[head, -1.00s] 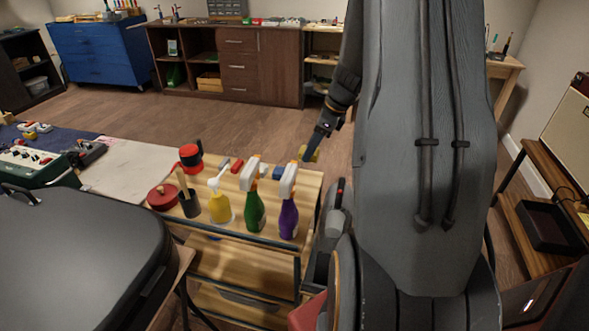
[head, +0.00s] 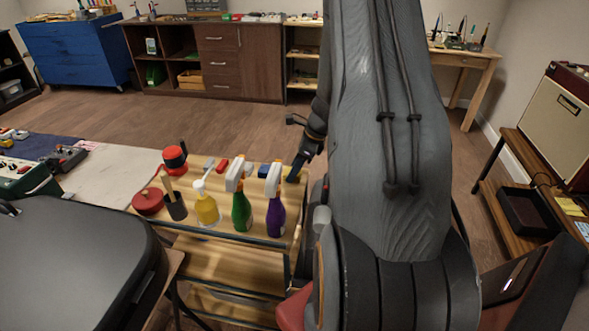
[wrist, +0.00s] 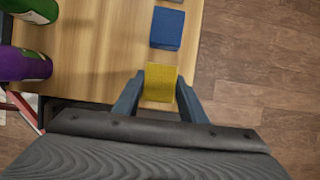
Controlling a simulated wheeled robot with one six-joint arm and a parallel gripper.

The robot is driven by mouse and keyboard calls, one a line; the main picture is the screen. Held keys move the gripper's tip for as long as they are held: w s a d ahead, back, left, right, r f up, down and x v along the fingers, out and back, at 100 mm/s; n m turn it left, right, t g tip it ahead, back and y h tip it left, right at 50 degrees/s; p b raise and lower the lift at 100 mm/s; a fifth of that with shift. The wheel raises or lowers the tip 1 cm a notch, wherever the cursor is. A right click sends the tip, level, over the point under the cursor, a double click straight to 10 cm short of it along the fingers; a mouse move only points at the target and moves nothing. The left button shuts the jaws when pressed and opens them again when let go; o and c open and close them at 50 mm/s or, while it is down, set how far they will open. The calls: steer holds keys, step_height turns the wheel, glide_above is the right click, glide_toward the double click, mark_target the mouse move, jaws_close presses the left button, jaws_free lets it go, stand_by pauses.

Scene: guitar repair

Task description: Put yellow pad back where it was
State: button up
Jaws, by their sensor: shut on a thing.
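The yellow pad (wrist: 160,83) is between the two fingers of my gripper (wrist: 158,88) in the wrist view. My gripper is shut on it, over the edge of the wooden cart top. In the head view my gripper (head: 297,168) is at the right end of the cart, behind the purple bottle. Little of the yellow pad (head: 292,174) shows there. A blue pad (wrist: 167,28) lies on the cart top just ahead of the yellow pad, with a gap between them. I cannot tell whether the yellow pad touches the wood.
The wooden cart (head: 228,247) holds a purple spray bottle (head: 275,214), a green one (head: 241,212), a yellow bottle (head: 206,210), a dark cup (head: 176,208) and red containers. A black guitar case (head: 75,250) lies at the left. Open floor lies behind the cart.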

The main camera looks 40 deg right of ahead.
steer(key=o, duration=1.1)
steer(key=shift+f, duration=0.15)
steer(key=b+v, duration=0.1)
steer(key=v, duration=1.1)
steer(key=shift+b, duration=0.35)
